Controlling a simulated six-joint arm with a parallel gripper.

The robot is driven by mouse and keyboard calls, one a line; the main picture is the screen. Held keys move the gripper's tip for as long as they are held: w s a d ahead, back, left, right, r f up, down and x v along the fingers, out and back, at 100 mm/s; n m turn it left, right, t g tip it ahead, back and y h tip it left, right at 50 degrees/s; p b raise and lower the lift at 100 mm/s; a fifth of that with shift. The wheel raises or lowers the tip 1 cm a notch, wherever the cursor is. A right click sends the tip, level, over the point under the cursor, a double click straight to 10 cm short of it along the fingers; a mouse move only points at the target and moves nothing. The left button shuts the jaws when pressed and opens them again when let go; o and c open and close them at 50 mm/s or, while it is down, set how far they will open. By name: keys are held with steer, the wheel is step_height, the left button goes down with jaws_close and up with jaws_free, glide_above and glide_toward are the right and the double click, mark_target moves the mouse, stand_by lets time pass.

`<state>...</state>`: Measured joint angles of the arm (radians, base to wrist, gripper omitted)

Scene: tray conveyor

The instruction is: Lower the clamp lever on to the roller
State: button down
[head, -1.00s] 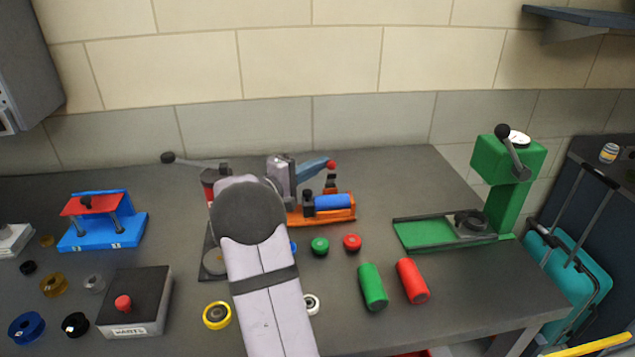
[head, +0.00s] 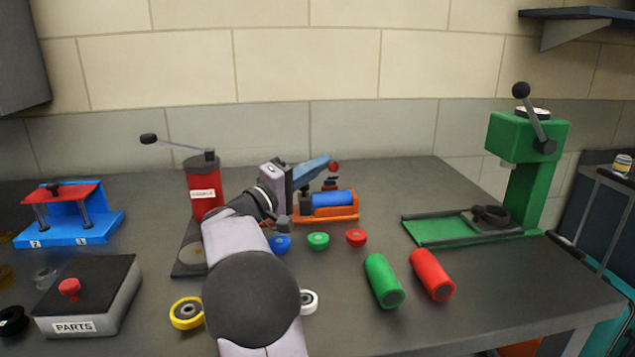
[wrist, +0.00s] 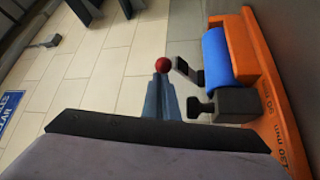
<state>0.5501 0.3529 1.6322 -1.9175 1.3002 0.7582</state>
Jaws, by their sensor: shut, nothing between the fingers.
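The orange clamp fixture (head: 345,217) stands on the bench, with the blue roller (head: 333,199) lying in it. The clamp lever shows mainly by its red ball knob (head: 333,166), raised above the roller; most of its bar is hidden or too small to make out. My gripper (head: 326,160) reaches in from the left, its blue-grey fingers shut with tips at the knob. In the wrist view the fingertips (wrist: 161,76) lie against or just before the knob (wrist: 162,67); contact cannot be told. The roller (wrist: 217,57) is to their right.
A red press (head: 204,182) stands left of my gripper. Blue, green and red buttons (head: 318,241) lie in front of the fixture. Green (head: 383,280) and red (head: 431,274) cylinders lie nearer. A green press (head: 520,190) stands right; the bench between is clear.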

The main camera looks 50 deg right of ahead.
steer(key=shift+s+a+f+b, duration=0.35)
steer(key=shift+f+b, duration=0.15)
steer(key=shift+b, duration=1.1)
steer(key=shift+s+a+b, duration=0.1)
steer(key=shift+s+b, duration=0.05)
steer(key=shift+b, duration=0.4)
step_height(320, 180, up, 10)
steer(key=p, duration=0.2)
steer(key=shift+p, duration=0.35)
